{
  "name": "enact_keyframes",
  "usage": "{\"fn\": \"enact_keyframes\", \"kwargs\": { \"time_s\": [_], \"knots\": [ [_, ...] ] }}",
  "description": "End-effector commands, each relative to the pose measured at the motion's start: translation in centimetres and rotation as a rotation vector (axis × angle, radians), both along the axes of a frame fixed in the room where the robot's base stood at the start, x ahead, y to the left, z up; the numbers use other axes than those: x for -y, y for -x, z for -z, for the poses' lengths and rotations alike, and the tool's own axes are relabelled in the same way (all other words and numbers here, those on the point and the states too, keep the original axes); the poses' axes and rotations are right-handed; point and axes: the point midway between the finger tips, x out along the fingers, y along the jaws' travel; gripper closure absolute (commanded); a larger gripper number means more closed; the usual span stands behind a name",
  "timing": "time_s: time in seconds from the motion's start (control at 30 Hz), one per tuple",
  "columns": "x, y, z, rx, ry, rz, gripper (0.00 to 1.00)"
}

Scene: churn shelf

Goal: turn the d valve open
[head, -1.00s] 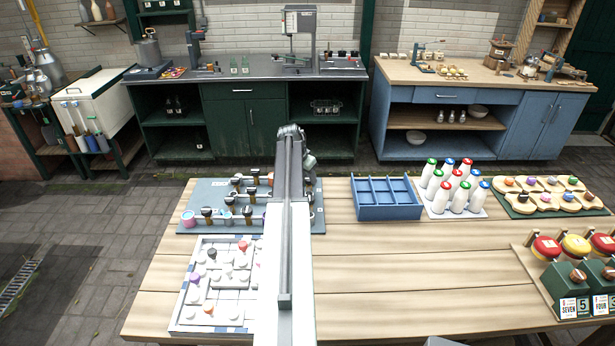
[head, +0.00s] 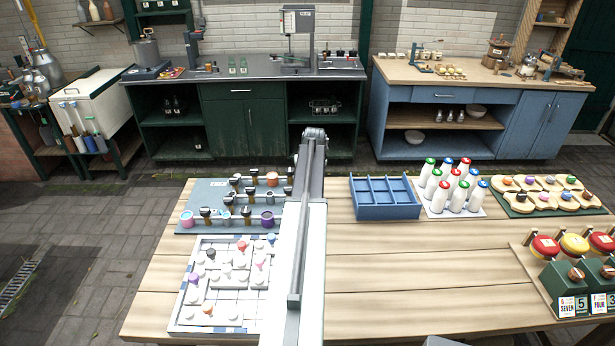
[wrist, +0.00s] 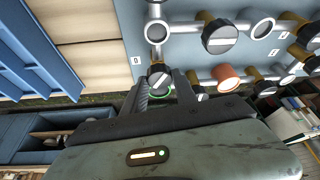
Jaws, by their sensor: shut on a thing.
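The valve board (head: 207,188) is a grey-blue panel at the left of the table, with pipes and several dark-handled valves. In the wrist view the valve at the end of its pipe run (wrist: 158,78) has a dark round knob with a pale bar and a green ring. A small white tag (wrist: 136,60) sits beside it; its letter looks like a D but is tiny. My gripper (wrist: 162,92) has its two fingers on either side of this knob and is shut on it. In the head view my arm hides the gripper and this valve.
Other valves (wrist: 219,37) and a copper-coloured part (wrist: 228,78) sit close by on the board. A blue divided crate (head: 384,212) stands right of my arm. A white puzzle-like board (head: 222,310) lies in front of the valve board.

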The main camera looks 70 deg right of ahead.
Motion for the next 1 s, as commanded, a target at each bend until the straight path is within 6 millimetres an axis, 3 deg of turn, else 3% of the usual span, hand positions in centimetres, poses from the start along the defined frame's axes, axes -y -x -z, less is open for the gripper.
{"fn": "enact_keyframes", "kwargs": {
  "time_s": [0.5,1.0],
  "knots": [
    [0.2,-0.11,0.0,0.003,-0.001,-0.437,1.0],
    [0.13,-0.11,0.02,0.002,-0.001,-0.609,1.0]
  ]
}}
